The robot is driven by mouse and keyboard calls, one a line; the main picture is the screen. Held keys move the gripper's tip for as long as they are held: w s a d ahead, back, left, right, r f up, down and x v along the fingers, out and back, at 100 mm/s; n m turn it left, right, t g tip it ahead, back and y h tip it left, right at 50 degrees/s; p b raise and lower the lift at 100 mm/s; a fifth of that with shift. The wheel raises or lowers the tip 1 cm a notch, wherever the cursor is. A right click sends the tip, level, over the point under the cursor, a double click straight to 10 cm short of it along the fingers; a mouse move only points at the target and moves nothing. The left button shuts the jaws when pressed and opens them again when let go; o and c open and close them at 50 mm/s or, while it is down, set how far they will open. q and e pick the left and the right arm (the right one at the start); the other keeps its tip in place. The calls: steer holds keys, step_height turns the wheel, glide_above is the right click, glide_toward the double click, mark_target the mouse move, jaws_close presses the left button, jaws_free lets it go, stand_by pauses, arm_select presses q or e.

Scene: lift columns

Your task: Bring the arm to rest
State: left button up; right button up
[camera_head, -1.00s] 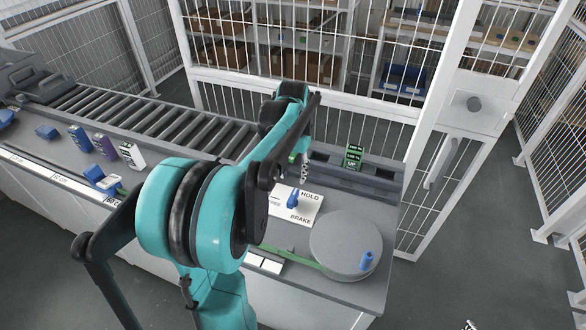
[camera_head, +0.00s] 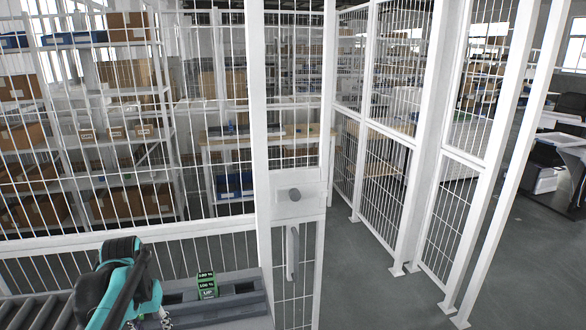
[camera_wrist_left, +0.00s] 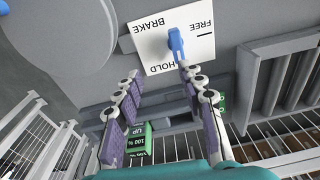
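My left arm (camera_head: 122,285) shows at the bottom left of the head view, with its gripper mostly cut off by the lower edge. In the left wrist view my left gripper (camera_wrist_left: 161,76) is open, its two purple-padded fingers spread apart with nothing between them. Beyond the fingertips is a white plate (camera_wrist_left: 153,58) marked BRAKE, FREE and HOLD, with a blue lever (camera_wrist_left: 176,44) on it. The right fingertip appears close to the lever; I cannot tell whether they touch. My right gripper is in neither view.
A green display (camera_head: 207,286) reading 100 % and UP stands on the grey bench. A grey round disc (camera_wrist_left: 62,35) lies beside the plate. A white mesh fence with a latched gate (camera_head: 292,235) rises behind the bench. Open grey floor (camera_head: 370,275) lies to the right.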

arm_select(q)
steer(key=s+d+f+m+t, duration=0.1)
steer(key=s+d+t, duration=0.1)
steer(key=d, duration=0.4)
steer(key=s+d+f+m+t, duration=0.1)
steer(key=s+d+t, duration=0.1)
steer(key=s+d, duration=0.3)
steer(key=s+d+f+t, duration=0.1)
steer(key=s+d+t, duration=0.1)
steer(key=d, duration=0.5)
steer(key=shift+s+f+m, duration=0.15)
steer(key=shift+s+m, duration=0.25)
steer(key=shift+s, duration=0.25)
steer(key=shift+c, duration=0.7)
steer(key=shift+s+a, duration=0.1)
steer(key=shift+a, duration=0.1)
